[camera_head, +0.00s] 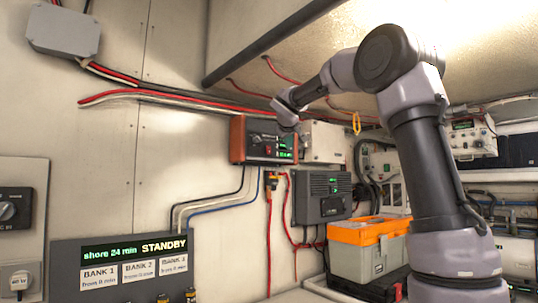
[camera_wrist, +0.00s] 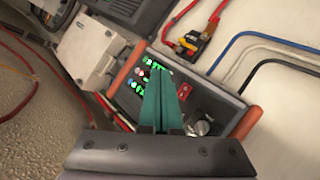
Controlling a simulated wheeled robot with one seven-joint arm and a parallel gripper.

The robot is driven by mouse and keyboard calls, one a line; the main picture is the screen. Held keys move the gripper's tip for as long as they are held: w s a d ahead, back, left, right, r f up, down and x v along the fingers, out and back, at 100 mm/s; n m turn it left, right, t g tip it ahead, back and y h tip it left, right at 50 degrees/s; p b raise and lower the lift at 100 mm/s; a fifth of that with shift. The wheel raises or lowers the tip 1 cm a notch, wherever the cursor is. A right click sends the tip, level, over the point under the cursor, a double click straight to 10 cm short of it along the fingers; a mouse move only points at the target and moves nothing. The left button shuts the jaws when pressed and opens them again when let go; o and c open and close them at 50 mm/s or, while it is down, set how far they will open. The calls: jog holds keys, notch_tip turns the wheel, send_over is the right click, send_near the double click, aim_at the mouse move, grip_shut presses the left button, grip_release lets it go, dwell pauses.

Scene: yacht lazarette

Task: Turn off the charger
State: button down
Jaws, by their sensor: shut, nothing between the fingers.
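A dark control box with orange side panels (camera_head: 237,139) is mounted on the wall, left of centre in the head view. Its face carries lit green displays, a red switch (camera_wrist: 184,90) and a round knob (camera_wrist: 203,125). I cannot read a label that names it the charger. My gripper (camera_wrist: 158,74) is shut and empty, its teal fingers pointing at this box's face and covering part of it in the wrist view. I cannot tell whether the fingertips touch it. In the head view my arm reaches in from the right, its end just above the box.
A dark unit with a green light (camera_head: 322,188) hangs lower right of the box, above an orange-lidded toolbox (camera_head: 368,232). A pale junction box (camera_head: 322,143) adjoins on the right. Red cables run above and below. A STANDBY panel (camera_head: 75,253) is lower left.

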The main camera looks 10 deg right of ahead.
jog(key=shift+w+a+f, duration=0.2)
jog(key=shift+w+a, duration=0.5)
jog(key=shift+w, duration=0.55)
jog(key=shift+w+a+f, duration=0.15)
jog(key=shift+w+a, duration=0.6)
jog(key=shift+w, duration=0.55)
jog(key=shift+w+a+f, duration=0.2)
jog(key=shift+w+a, duration=0.5)
jog(key=shift+w, duration=0.55)
jog(key=shift+w+a, duration=0.1)
jog(key=shift+w+a, duration=0.15)
jog(key=shift+w, duration=0.1)
jog(key=shift+w+a, duration=0.1)
jog(key=shift+w, duration=0.15)
jog(key=shift+s, duration=0.1)
jog(key=shift+s+d, duration=0.3)
jog(key=shift+s, duration=0.2)
jog(key=shift+s+d+r, duration=0.1)
jog(key=shift+s+d, duration=0.3)
jog(key=shift+s, duration=0.35)
jog(key=shift+s+d+r, duration=0.1)
jog(key=shift+s+d, duration=0.35)
jog(key=shift+s, duration=0.25)
jog(key=shift+s+d+r, duration=0.1)
jog(key=shift+s+d, duration=0.3)
jog(key=shift+s, duration=0.35)
